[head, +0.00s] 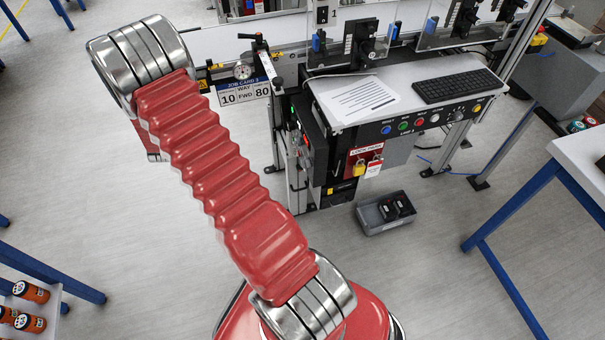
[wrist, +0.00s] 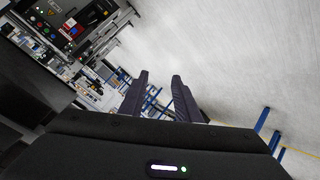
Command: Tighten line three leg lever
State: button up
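My gripper (wrist: 160,76) shows in the wrist view with its two dark fingers apart and nothing between them. In the head view my gripper cannot be made out behind my red arm. A conveyor stand in the head view has a black-handled lever (head: 258,46) at its left end, above a dial gauge (head: 242,71) and a job card (head: 243,92) reading 10, WAY FWD, 80. I cannot tell whether this lever is the leg lever of line three. No line three label is legible. My gripper is apart from the stand, over open floor.
A control panel (head: 431,120) with coloured buttons, a keyboard (head: 457,86) and paper (head: 361,99) stands right of my arm. A grey bin (head: 371,219) sits on the floor below. Blue-legged tables (head: 513,205) stand at right. Floor at left is mostly free.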

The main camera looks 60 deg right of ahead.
jog(key=s+d+f+g+h, duration=0.25)
jog(key=s+d+f, duration=0.4)
jog(key=f, duration=0.35)
jog(key=s+d+f+g+h, duration=0.1)
jog(key=s+d+f+h, duration=0.2)
jog(key=s+d+f, duration=0.55)
jog(key=s+a+f+n+g+h, duration=0.1)
jog(key=s+f+g+h, duration=0.1)
jog(key=s+f, duration=0.5)
jog(key=s+a+f+n+g+h, duration=0.1)
jog(key=s+f, duration=0.6)
jog(key=s, duration=0.7)
jog(key=shift+a+f+n+g+h, duration=0.2)
jog(key=shift+n+g+h, duration=0.3)
jog(key=shift+g+h, duration=0.4)
jog(key=d, duration=1.3)
jog(key=shift+d+f, duration=0.3)
jog(key=shift+d, duration=0.05)
jog(key=shift+c, duration=0.6)
